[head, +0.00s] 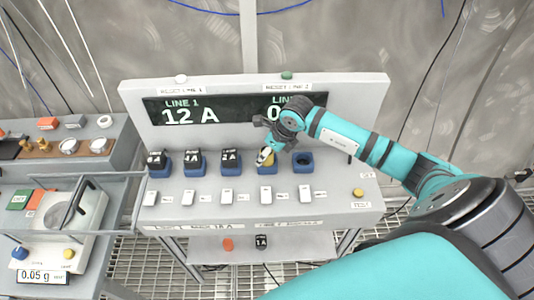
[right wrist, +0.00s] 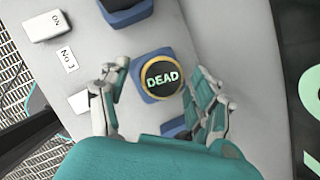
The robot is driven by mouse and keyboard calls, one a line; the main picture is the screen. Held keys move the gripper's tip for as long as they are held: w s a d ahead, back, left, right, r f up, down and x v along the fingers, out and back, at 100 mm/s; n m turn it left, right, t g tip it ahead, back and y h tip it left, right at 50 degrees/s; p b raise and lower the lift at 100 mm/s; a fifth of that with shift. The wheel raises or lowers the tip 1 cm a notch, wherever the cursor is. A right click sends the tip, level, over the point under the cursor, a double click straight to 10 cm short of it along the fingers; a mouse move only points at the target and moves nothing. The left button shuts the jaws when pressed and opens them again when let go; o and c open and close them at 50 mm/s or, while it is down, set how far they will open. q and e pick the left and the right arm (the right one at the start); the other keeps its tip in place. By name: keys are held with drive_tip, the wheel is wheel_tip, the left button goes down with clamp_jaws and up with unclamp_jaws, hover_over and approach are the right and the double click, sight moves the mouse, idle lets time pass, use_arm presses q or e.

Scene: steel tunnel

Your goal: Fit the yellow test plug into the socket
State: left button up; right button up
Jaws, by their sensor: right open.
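The yellow test plug (head: 268,163) is in the fourth blue socket (head: 266,171) from the left on the grey bench panel, mostly hidden by my gripper in the head view. In the right wrist view, the plug (right wrist: 162,76) shows a round black top with a yellow rim and the word DEAD. It sits over the blue socket block (right wrist: 150,97); how deep it is seated I cannot tell. My right gripper (head: 266,153) is open above it, with its fingers on either side of the plug in the wrist view (right wrist: 158,92). My left gripper is not in view.
Three black plugs stand in the sockets to the left, including one marked 1A (head: 229,160). The socket at the right (head: 303,162) is empty. White switches (head: 265,195) line the front. The display board (head: 190,112) reads LINE 1 12 A; LINE 2 is partly hidden by my arm.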

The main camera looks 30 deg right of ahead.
drive_tip(key=b+v, duration=0.2)
drive_tip(key=v, duration=0.9)
